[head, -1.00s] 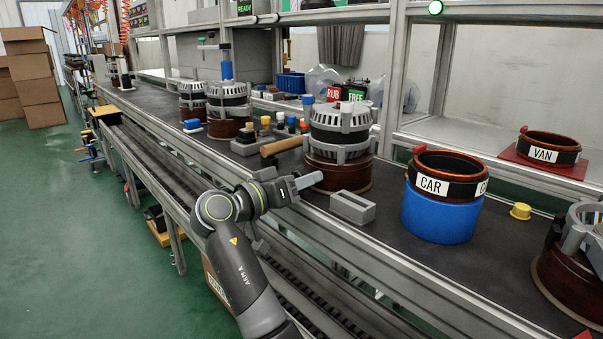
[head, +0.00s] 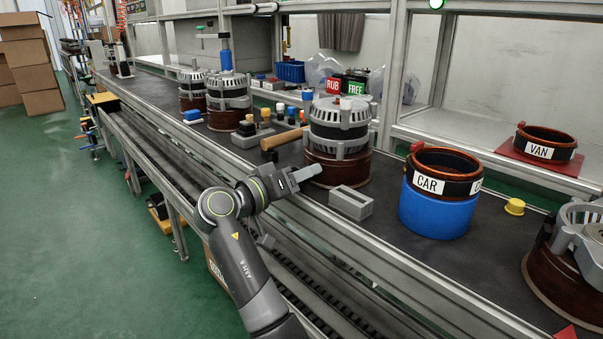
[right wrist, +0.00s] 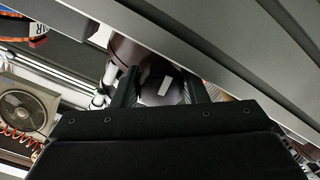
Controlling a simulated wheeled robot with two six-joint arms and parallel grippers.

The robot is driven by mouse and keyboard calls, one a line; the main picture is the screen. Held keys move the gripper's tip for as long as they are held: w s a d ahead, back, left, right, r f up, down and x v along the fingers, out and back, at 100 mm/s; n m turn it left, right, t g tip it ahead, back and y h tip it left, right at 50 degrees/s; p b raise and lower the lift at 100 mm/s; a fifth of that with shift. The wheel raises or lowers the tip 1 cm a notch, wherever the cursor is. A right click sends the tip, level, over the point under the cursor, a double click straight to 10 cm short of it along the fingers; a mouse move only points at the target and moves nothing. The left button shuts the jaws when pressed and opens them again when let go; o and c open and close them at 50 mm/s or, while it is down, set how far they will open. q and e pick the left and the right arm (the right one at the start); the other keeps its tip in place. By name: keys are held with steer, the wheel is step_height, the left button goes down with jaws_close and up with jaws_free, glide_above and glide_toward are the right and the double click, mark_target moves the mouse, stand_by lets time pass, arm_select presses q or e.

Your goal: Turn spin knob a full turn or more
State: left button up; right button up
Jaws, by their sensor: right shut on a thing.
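My right gripper (head: 303,175) reaches in at the front edge of the bench, at the brown base of the middle alternator (head: 340,125). In the right wrist view, my two black fingers (right wrist: 160,82) stand on either side of a dark round part with a white stripe, which appears to be the spin knob (right wrist: 164,93). The fingers are shut on it. In the head view the knob is hidden or cannot be told from the gripper. My left gripper is not in view.
A grey slotted block (head: 351,204) stands just right of the gripper. Beyond it are the CAR ring on a blue stand (head: 432,219), a yellow cap (head: 515,206) and another alternator (head: 570,275). A hammer with a wooden handle (head: 284,139) lies behind the gripper. Bench rails run below.

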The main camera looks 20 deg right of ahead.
steer(key=shift+r, duration=0.1)
stand_by(0.3)
steer(key=o, duration=1)
steer(key=shift+c, duration=0.2)
